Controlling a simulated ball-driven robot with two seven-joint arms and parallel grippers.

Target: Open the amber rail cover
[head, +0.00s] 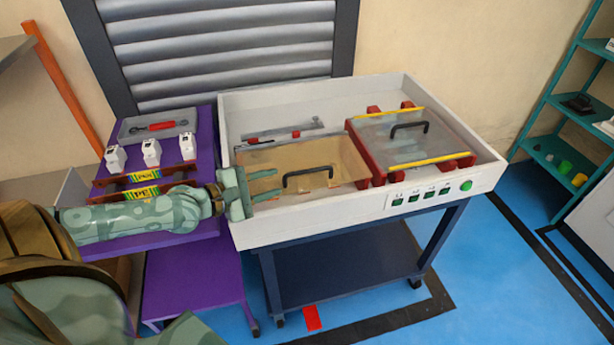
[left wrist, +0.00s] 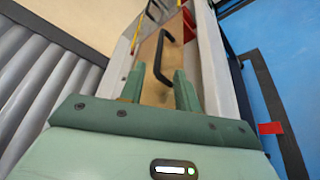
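The amber rail cover (head: 330,154) is a see-through tan panel with a black handle (head: 307,174). It lies flat in the left part of the white bender box. My left gripper (head: 264,183) reaches over the box's left wall, at the cover's left edge, with its two fingers apart and nothing between them. In the left wrist view the cover (left wrist: 151,52) and its black handle (left wrist: 160,62) lie ahead of the open fingers, and the handle is apart from them. My right gripper is not in view.
A clear cover (head: 385,143) with yellow edges and a black handle sits right of the amber one, between red blocks. The box's front wall (head: 360,208) carries green buttons. A purple table (head: 200,137) with white devices stands left, under my left arm. Teal shelves (head: 570,150) stand right.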

